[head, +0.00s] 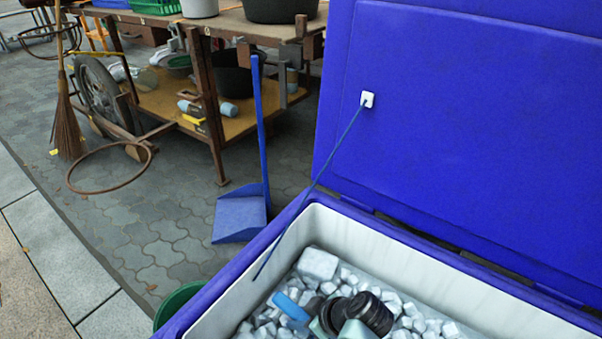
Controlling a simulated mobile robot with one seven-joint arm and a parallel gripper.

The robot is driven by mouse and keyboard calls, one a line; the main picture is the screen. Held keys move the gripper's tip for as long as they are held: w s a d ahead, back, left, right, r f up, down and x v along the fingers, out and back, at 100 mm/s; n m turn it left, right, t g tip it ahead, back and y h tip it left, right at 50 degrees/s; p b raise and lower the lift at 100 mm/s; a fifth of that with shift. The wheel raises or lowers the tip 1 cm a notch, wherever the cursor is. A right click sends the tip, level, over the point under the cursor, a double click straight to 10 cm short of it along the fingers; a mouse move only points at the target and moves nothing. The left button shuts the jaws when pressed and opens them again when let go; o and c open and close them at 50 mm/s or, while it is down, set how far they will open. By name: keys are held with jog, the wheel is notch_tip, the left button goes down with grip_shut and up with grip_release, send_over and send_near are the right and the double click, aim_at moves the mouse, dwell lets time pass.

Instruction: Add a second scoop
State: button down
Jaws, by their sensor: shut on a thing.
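My gripper (318,316) is low in the frame, down inside the open blue ice box (255,250), its dark rounded wrist next to pale teal parts at the bottom edge. A small bright blue piece, seemingly the scoop (290,306), sticks out to the left of the gripper, low against the ice (408,322). The gripper is shut on it; the fingers and the grip itself are largely hidden. How much ice the scoop holds cannot be told. No clay mortar can be made out.
The box's blue lid (470,110) stands raised behind, with a thin strap (335,148) running down to the box. A blue dustpan (240,215) stands on the paving left of the box. A green tub (175,305) is beside it. A loaded cart (215,100) stands behind.

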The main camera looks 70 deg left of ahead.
notch_tip(320, 180, down, 4)
jog(key=b, duration=0.2)
jog(key=shift+r+b, duration=0.25)
jog(key=shift+b, duration=0.05)
jog(key=shift+w+d+r, duration=0.1)
jog(key=shift+w+d, duration=0.15)
jog(key=w+d, duration=0.1)
jog(key=d, duration=0.1)
jog(key=w+d, duration=0.3)
jog(key=d, duration=0.2)
jog(key=shift+w+b, duration=0.15)
jog(key=shift+b, duration=0.25)
notch_tip(320, 180, up, 2)
jog(key=shift+r+p, duration=0.15)
jog(key=shift+p, duration=1.1)
notch_tip(320, 180, up, 4)
jog(key=h+p, duration=0.1)
jog(key=p, duration=0.3)
jog(key=shift+t, duration=0.3)
notch_tip(320, 180, up, 22)
jog(key=s+a+p, duration=0.1)
jog(key=a+p, duration=0.1)
jog(key=p, duration=2)
jog(key=shift+s+f+h, duration=0.25)
jog(key=shift+h, duration=0.15)
